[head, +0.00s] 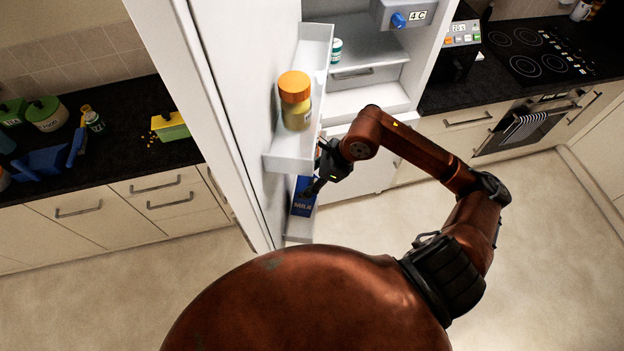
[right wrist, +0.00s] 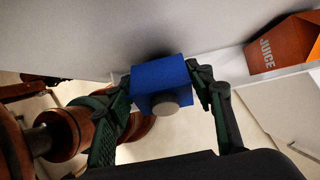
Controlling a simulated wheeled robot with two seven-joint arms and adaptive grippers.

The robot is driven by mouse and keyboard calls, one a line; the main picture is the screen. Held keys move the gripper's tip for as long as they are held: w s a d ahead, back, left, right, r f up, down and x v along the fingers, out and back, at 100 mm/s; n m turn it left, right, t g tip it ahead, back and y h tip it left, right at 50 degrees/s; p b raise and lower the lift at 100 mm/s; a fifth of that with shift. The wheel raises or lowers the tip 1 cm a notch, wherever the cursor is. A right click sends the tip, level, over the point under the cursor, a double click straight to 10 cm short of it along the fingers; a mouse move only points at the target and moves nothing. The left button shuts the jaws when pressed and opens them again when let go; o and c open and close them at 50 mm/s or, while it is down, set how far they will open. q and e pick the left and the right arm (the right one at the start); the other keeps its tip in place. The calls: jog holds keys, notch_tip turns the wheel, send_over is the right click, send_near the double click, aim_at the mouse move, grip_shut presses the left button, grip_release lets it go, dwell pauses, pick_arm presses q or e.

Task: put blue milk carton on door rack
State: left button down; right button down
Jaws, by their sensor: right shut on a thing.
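The blue milk carton (head: 303,197) is at the inner side of the open fridge door, below the upper door rack (head: 290,162). My right gripper (head: 314,184) is shut on it. In the right wrist view the carton (right wrist: 158,76) sits between the two fingers, its pale round cap facing the camera. A lower white door rack (head: 300,229) shows under the carton in the head view. I cannot tell whether the carton touches this rack. My left gripper is in neither view.
A jar with an orange lid (head: 295,100) stands in the upper door rack. An orange juice carton (right wrist: 282,46) stands at the right of the wrist view, by a white ledge. The open fridge (head: 365,75) is beyond the door. The floor at right is clear.

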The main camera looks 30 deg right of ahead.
jog(key=shift+w+a+r+g+h+p, duration=0.25)
jog(key=shift+w+a+p, duration=0.1)
jog(key=shift+a+p, duration=0.15)
jog(key=shift+w+a+r+g+h+p, duration=0.15)
jog(key=shift+w+a+r+h+p, duration=0.1)
jog(key=shift+w+a+p, duration=0.15)
jog(key=shift+f, duration=0.7)
jog(key=shift+s+f+p, duration=0.1)
jog(key=shift+f+p, duration=0.15)
jog(key=shift+p, duration=0.05)
jog(key=c, duration=1.4)
grip_release()
jog(key=shift+f, duration=0.2)
jog(key=o, duration=0.5)
jog(key=shift+c, duration=0.2)
